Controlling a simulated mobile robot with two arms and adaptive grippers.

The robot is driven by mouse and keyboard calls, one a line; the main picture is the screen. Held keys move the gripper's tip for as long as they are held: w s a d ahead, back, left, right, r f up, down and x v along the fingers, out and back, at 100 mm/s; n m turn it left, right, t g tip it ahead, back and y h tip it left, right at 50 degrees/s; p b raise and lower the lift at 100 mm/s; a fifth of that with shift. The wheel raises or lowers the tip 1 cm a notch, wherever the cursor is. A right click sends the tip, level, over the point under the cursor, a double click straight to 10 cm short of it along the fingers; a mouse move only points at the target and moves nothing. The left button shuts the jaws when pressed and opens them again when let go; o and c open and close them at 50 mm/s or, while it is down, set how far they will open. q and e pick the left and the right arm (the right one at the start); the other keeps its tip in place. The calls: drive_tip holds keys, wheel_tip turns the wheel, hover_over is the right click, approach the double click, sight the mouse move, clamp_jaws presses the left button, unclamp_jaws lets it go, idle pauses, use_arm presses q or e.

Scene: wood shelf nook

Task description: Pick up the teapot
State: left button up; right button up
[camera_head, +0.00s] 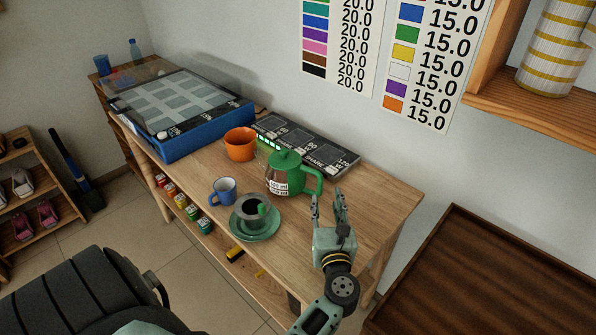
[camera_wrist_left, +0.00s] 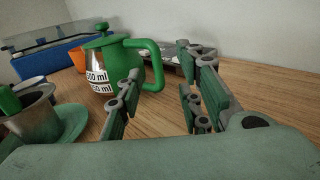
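The teapot (camera_head: 286,160) stands upright on the wooden table, with a green lid, a green handle on its right side and a body marked in ml. It also shows in the left wrist view (camera_wrist_left: 105,62), with its handle toward my gripper. My left gripper (camera_head: 327,203) is open and empty, to the right of and nearer than the teapot, apart from the handle. My right gripper is not in view.
A grey cup (camera_head: 247,211) on a green saucer (camera_head: 256,234), a blue mug (camera_head: 222,190) and an orange cup (camera_head: 240,145) stand left of the teapot. A dark board (camera_head: 330,152) lies behind it by the wall. Bare table (camera_head: 375,195) lies to the right.

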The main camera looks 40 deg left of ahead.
sight(320, 183)
use_arm(q)
drive_tip(key=shift+w+a+y, duration=0.1)
drive_tip(key=shift+a+y, duration=0.2)
drive_tip(key=shift+a, duration=0.05)
drive_tip(key=x, duration=0.6)
drive_tip(key=shift+a+f, duration=0.1)
drive_tip(key=shift+a, duration=0.05)
drive_tip(key=shift+w+a, duration=0.2)
drive_tip(key=shift+w, duration=0.05)
drive_tip(key=c, duration=0.8)
clamp_jaws()
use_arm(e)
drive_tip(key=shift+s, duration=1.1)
